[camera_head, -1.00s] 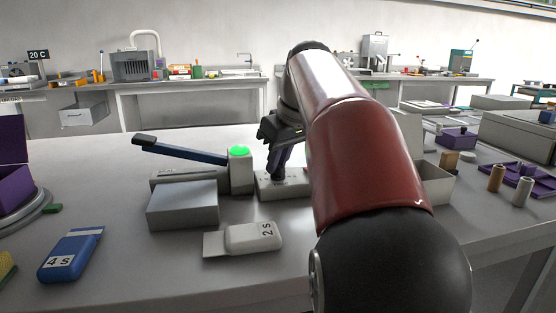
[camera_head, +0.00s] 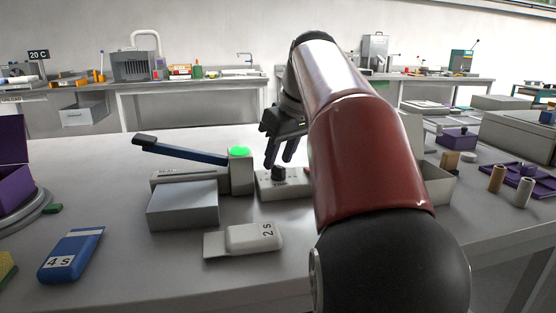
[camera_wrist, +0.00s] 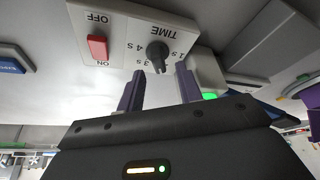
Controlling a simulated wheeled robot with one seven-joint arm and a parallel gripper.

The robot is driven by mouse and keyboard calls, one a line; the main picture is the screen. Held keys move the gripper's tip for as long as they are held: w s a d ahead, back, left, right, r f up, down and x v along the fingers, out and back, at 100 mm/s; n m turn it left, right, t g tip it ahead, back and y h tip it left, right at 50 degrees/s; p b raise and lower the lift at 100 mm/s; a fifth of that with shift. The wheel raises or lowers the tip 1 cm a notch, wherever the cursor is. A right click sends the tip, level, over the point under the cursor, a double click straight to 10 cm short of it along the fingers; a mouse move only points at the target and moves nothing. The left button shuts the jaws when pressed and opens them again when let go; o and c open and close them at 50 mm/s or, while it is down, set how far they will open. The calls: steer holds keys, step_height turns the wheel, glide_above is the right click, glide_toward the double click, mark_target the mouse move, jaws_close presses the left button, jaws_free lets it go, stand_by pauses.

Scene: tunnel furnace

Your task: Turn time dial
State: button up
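The time dial (camera_wrist: 158,52) is a black knob on a white control box (camera_wrist: 122,28) marked TIME, with a red ON/OFF switch (camera_wrist: 97,47) beside it. Its pointer is aimed between the 1 s and 3 s marks, and the mark at its tip cannot be read. In the head view the dial (camera_head: 278,172) stands on the box (camera_head: 272,190) behind the white 2 s block. My gripper (camera_wrist: 160,88) is open with purple fingers apart and nothing between them. In the head view my gripper (camera_head: 279,160) is just above the dial, with my arm hiding the box's right end.
A press-like device with a blue lever (camera_head: 185,151) and lit green button (camera_head: 239,152) stands left of the box. A grey block (camera_head: 182,205), white 2 s block (camera_head: 243,240) and blue 4 s block (camera_head: 72,254) lie in front. An open box (camera_head: 437,184) stands right of my arm.

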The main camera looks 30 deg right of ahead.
steer(key=v, duration=0.6)
stand_by(0.4)
